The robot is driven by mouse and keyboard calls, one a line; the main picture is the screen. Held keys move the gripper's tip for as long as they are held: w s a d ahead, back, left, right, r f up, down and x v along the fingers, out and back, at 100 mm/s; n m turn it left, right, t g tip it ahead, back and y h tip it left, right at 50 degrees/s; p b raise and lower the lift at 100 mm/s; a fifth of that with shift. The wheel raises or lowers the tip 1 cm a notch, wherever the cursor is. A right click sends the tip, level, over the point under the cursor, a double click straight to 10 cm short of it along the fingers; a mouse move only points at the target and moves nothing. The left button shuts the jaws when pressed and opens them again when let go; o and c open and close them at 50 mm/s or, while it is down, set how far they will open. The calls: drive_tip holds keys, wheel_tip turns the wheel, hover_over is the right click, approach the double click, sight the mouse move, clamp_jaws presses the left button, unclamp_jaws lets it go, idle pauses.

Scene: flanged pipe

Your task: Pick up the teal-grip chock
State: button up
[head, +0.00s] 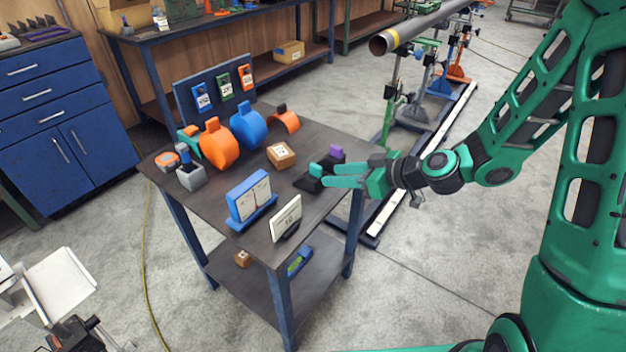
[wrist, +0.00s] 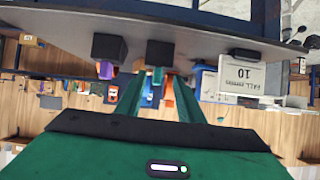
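The teal-grip chock (head: 307,184) is a dark block with a teal grip on top, standing on the dark table near its right edge. My gripper (head: 327,175) reaches in from the right, fingers level and apart, with the tips close to the teal grip. In the wrist view, which is upside down, the chock (wrist: 160,53) lies straight ahead, its teal grip between the tips of my open gripper (wrist: 161,78). I cannot tell whether the fingers touch it. A similar chock with a purple grip (head: 336,154) stands just behind; it also shows in the wrist view (wrist: 108,48).
A white sign (head: 286,218) and blue display stand (head: 250,199) are at the front. A pipe (head: 400,35) on stands is behind right.

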sight(302, 176)
drive_tip(key=shift+w+a+r+t+y, duration=0.25)
drive_tip(key=shift+w+a+t+y, duration=0.05)
drive_tip(key=shift+w+a+t, duration=0.3)
drive_tip(key=shift+w+a, duration=0.2)
drive_tip(key=shift+a, duration=0.15)
drive_tip(key=x, duration=1)
drive_tip(key=shift+w+a, duration=0.15)
drive_tip(key=shift+r, duration=0.1)
clamp_jaws()
